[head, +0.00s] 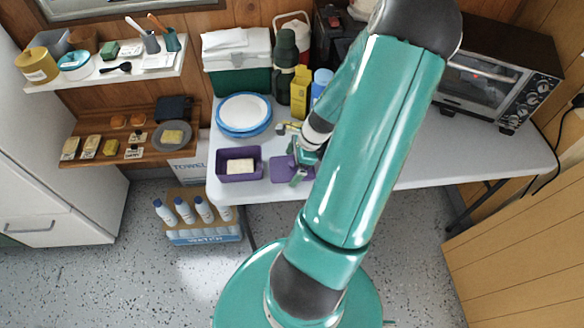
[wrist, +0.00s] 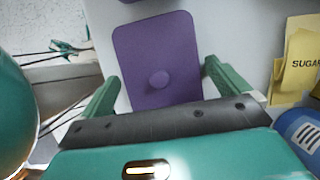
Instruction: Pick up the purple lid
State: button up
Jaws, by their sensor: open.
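In the head view the lid (head: 279,170) is partly hidden by my gripper (head: 298,165). Nothing is held. I cannot tell how high the fingers are above the table.
A purple box (head: 226,177) with a pale block in it stands left of the lid. Blue-rimmed plates (head: 243,115), a yellow sugar box (head: 299,92) and a blue can (head: 322,80) stand behind. The table's front edge is close.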

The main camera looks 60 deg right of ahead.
jog(key=c, duration=0.7)
jog(key=shift+c, duration=0.2)
